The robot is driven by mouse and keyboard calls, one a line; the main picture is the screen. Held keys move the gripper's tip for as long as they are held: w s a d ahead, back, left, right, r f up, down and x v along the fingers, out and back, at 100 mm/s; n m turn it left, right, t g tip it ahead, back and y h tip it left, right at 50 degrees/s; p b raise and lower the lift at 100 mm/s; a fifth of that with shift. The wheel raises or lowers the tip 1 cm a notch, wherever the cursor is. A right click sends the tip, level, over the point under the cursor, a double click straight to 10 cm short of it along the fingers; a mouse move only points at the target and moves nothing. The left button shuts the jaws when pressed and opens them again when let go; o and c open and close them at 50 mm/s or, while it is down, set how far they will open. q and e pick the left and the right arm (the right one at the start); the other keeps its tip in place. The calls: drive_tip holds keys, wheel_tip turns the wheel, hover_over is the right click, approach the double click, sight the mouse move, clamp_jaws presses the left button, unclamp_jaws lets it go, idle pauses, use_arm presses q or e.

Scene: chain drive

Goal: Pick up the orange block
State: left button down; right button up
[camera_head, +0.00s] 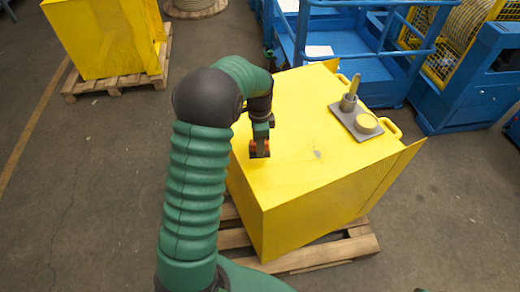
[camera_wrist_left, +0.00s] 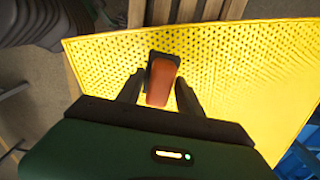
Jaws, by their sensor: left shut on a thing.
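The orange block (camera_wrist_left: 162,82) is between the two dark fingers of my left gripper (camera_wrist_left: 160,92) in the left wrist view. The gripper is shut on it. In the head view my left gripper (camera_head: 259,150) points down over the left part of the yellow box top (camera_head: 290,115), with a bit of orange showing at the fingers. I cannot tell whether the block touches the yellow surface or hangs just above it. My right gripper is not in view.
A grey plate (camera_head: 345,122) with an upright peg and a round yellow piece sits on the box's right side. The box stands on a wooden pallet (camera_head: 330,252). Blue railings (camera_head: 350,45) stand behind. The yellow top's front part is clear.

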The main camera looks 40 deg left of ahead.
use_arm(q)
drive_tip(key=s+d+r+b, duration=0.1)
drive_tip(key=s, duration=1.5)
drive_tip(key=shift+d+r+b, duration=0.2)
drive_tip(key=shift+d+b, duration=0.1)
drive_tip(key=shift+d, duration=0.1)
drive_tip(key=c, duration=1.3)
unclamp_jaws()
drive_tip(key=c, duration=0.7)
drive_tip(key=shift+o, duration=0.2)
